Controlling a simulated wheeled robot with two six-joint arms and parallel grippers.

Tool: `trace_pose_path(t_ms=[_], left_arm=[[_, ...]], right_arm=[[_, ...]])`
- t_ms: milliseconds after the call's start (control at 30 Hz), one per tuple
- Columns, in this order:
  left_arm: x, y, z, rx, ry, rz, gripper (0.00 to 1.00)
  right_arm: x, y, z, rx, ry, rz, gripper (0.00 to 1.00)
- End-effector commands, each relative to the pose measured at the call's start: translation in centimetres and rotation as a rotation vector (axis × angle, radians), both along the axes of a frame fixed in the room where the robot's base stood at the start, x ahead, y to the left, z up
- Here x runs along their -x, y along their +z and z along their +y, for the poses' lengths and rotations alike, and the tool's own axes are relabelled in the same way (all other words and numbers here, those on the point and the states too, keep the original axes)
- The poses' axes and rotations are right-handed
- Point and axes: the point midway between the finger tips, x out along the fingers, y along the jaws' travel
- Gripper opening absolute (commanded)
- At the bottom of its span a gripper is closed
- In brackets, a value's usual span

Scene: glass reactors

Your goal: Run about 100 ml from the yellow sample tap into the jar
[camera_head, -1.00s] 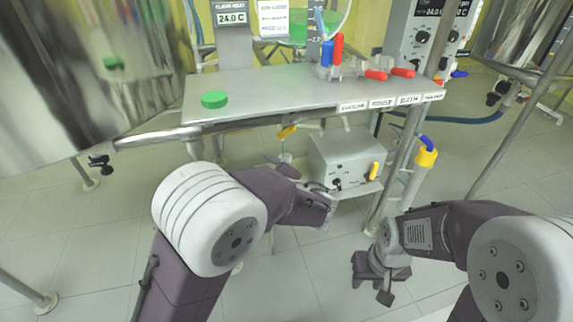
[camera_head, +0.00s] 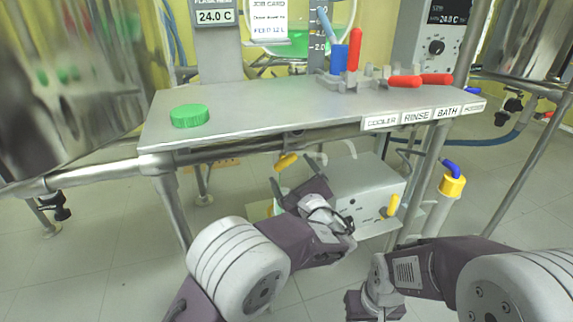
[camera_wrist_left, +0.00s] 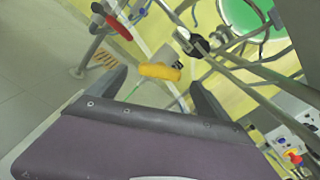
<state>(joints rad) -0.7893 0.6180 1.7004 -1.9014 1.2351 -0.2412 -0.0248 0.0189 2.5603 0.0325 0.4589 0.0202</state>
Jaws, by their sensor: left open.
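The yellow sample tap handle (camera_head: 286,161) hangs under the front edge of the steel shelf. In the left wrist view the yellow handle (camera_wrist_left: 160,72) shows beyond and between my fingers, apart from them. A thin pale green line below it may be liquid or an outlet; I cannot tell. My left gripper (camera_head: 296,176) is open just below the tap, fingers pointing up; the wrist view shows it open and empty (camera_wrist_left: 161,90). I cannot make out the jar; the gripper may hide it. My right gripper (camera_head: 375,303) is low at the bottom, its jaws unclear.
A green lid (camera_head: 190,116) lies on the shelf (camera_head: 260,103) at left. A white box (camera_head: 365,190) with a yellow knob (camera_head: 391,205) stands below the shelf, right of my left gripper. Shelf legs and a yellow-blue fitting (camera_head: 452,182) stand farther right.

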Motion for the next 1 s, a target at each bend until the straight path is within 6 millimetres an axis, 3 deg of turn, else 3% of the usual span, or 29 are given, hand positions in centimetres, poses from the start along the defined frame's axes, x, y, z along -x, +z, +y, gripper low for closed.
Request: trace_pose_path(t_ms=[200, 533, 767, 1000], left_arm=[[-3.3, 0.1, 1.1, -0.001, 0.001, 0.000, 0.91], [-3.9, 0.0, 1.2, -0.001, -0.002, 0.001, 0.91], [-3.9, 0.0, 1.2, -0.001, -0.001, 0.001, 0.28], [-3.8, 0.2, 1.2, -0.028, 0.000, 0.011, 0.28]], right_arm=[[0.0, 0.7, 0.0, 0.000, 0.000, 0.000, 0.36], [0.0, 0.7, 0.0, 0.000, 0.000, 0.000, 0.36], [0.0, 0.7, 0.0, 0.000, 0.000, 0.000, 0.36], [0.0, 1.4, 0.0, 0.000, 0.000, 0.000, 0.36]])
